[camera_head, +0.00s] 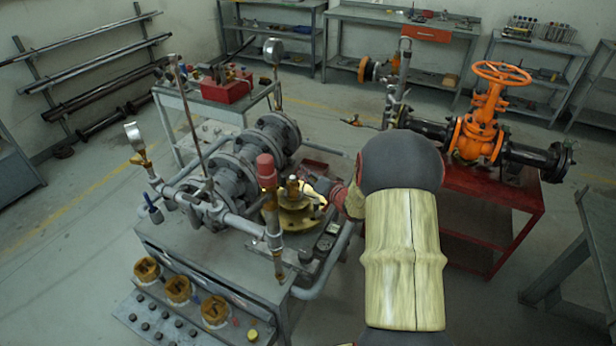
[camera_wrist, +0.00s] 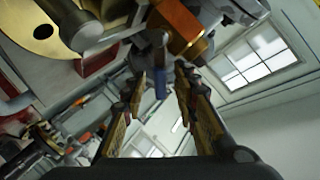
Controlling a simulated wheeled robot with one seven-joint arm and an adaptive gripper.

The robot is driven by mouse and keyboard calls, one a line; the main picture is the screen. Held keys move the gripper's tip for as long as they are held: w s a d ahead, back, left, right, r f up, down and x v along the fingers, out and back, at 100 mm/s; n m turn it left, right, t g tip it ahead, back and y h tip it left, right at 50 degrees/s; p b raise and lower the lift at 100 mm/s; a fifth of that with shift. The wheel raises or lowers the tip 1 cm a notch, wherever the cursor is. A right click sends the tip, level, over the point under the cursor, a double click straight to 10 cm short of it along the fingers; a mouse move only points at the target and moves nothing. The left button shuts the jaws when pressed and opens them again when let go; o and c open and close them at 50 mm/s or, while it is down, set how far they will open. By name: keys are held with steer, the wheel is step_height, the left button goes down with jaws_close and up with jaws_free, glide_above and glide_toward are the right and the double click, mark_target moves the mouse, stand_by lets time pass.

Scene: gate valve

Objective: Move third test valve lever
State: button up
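In the wrist view my gripper (camera_wrist: 160,78) is open, with its two fingers apart. A small blue lever (camera_wrist: 160,84) hangs from a brass valve (camera_wrist: 180,26) and shows between the fingertips. I cannot tell whether either finger touches it. In the head view my arm reaches from the lower right to the right side of the grey pipe test rig (camera_head: 235,165). My wrist hides much of that side, and the fingers and this lever cannot be made out there. Another blue-handled valve (camera_head: 152,211) shows at the rig's left end.
A gold flange (camera_head: 293,213) and a vertical pipe with a red cap (camera_head: 266,172) stand close by my wrist. A red cart (camera_head: 500,200) with an orange gate valve (camera_head: 480,130) stands at the right. Shelves line the back wall. The floor at left is clear.

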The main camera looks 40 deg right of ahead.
steer(key=shift+c, duration=0.4)
jaws_close()
stand_by(0.5)
